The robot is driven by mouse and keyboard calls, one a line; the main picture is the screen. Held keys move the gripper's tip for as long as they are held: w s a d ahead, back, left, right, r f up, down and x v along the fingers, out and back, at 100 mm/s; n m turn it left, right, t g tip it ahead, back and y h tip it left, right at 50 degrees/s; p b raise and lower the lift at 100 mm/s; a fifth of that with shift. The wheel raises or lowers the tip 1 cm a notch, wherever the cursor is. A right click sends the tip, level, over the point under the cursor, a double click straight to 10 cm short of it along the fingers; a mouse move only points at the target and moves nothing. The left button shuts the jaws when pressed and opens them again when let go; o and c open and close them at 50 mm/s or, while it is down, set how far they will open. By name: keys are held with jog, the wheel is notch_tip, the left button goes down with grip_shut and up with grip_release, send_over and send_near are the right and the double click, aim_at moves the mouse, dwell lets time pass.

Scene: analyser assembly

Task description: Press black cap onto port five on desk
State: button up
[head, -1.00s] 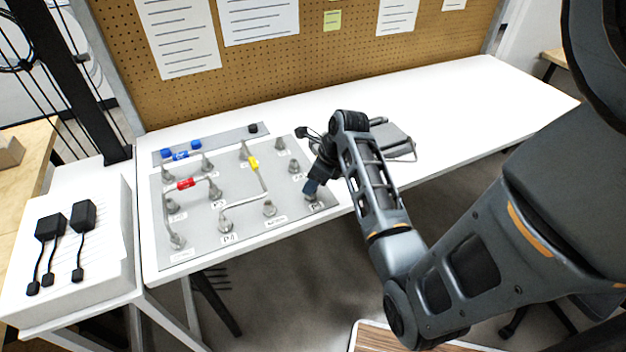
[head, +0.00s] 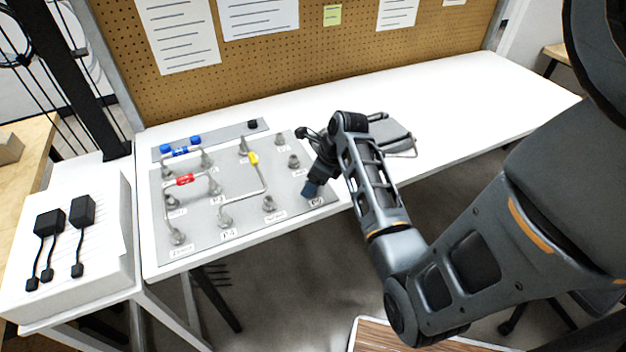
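A black cap (head: 253,124) stands at the right end of the grey strip (head: 225,134) behind the panel. Two blue caps (head: 166,149) (head: 196,140) stand toward the strip's left end. The grey panel (head: 200,242) on the desk carries several metal ports, some joined by tubes with blue, red and yellow sleeves. My gripper (head: 309,191) points down at the panel's front right corner, just behind a small label, and covers the spot there. Its dark blue tips are too small to show whether they are open or hold anything. I cannot tell which port is five.
A dark grey flat device (head: 392,138) lies behind my arm. Black adapters with cables (head: 83,212) rest on a white box (head: 105,270) at left. A pegboard with papers (head: 260,65) stands behind. The white desk (head: 470,95) is clear at right.

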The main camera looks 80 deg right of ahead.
jog(key=shift+v, duration=3.9)
jog(key=a+f+n, duration=0.1)
jog(key=a, duration=0.1)
jog(key=w+a+f+n, duration=0.1)
jog(key=a+f+n, duration=0.1)
jog(key=a+n, duration=0.1)
jog(key=shift+w+a+f+h, duration=0.15)
jog(key=shift+a+f+h, duration=0.2)
jog(key=shift+f+h, duration=0.05)
jog(key=s+a+n+t+h, duration=0.2)
jog(key=s+a+n+t, duration=0.1)
jog(key=a+n, duration=1.2)
jog(key=s+a+r+n+t+y, duration=0.1)
jog(key=s+a+r+n+t, duration=0.1)
jog(key=a+r+n, duration=0.3)
jog(key=s+a+r+n+t+y, duration=0.1)
jog(key=s+a+r+n+t, duration=0.2)
jog(key=s+a+r+n, duration=0.1)
jog(key=s+a+r+n+t+y+b, duration=0.1)
jog(key=s+a+r+n+t, duration=0.1)
jog(key=s+a+r+n, duration=0.2)
jog(key=shift+s+a+r+n, duration=0.15)
jog(key=shift+a+r+n, duration=0.15)
jog(key=shift+r+n, duration=0.45)
jog(key=shift+s+a+r+n, duration=0.1)
jog(key=shift+a+r+n, duration=0.25)
jog(key=shift+n, duration=0.55)
jog(key=shift+s+a+r+n, duration=0.15)
jog(key=shift+a+r+n, duration=0.05)
jog(key=shift+r+n, duration=0.55)
